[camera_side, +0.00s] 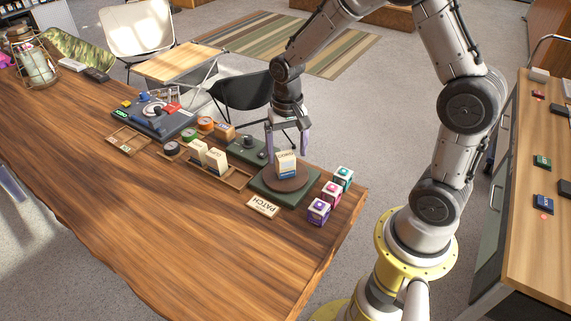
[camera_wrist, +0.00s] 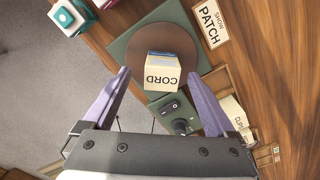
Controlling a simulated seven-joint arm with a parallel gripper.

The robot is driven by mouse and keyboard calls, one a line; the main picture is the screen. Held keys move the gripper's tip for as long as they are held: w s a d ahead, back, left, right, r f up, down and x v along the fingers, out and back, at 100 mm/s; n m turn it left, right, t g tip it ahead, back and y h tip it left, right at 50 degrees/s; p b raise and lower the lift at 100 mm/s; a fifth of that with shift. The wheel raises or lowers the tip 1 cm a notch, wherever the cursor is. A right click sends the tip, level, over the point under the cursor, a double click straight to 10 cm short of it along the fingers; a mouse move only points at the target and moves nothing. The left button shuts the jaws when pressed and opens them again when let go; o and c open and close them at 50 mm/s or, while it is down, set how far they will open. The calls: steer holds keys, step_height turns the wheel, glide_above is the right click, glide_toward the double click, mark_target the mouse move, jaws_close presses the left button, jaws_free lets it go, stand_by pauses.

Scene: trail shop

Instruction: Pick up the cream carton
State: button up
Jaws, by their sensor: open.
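The cream carton (camera_side: 286,164) stands upright on a round brown turntable (camera_side: 273,185) set on a green base. In the wrist view the carton (camera_wrist: 162,75) shows the word CORD on its cream face and a blue part behind it. My gripper (camera_side: 287,152) is open, with its two purple fingers pointing down just behind and above the carton in the side view. In the wrist view the fingers (camera_wrist: 163,86) spread to either side of the carton with gaps, and nothing is held.
A PATCH sign (camera_side: 263,206) lies in front of the turntable. Several small boxes (camera_side: 331,193) stand to its right. A wooden tray with other cartons (camera_side: 208,158) is to its left, and a green control box (camera_side: 246,148) is behind. The front table is clear.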

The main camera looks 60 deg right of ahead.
mark_target(285, 164)
steer(key=shift+w+f, duration=0.15)
steer(key=shift+f, duration=1.2)
steer(key=shift+w+f, duration=0.1)
steer(key=shift+f, duration=1.2)
jaws_close()
steer(key=shift+r, duration=0.15)
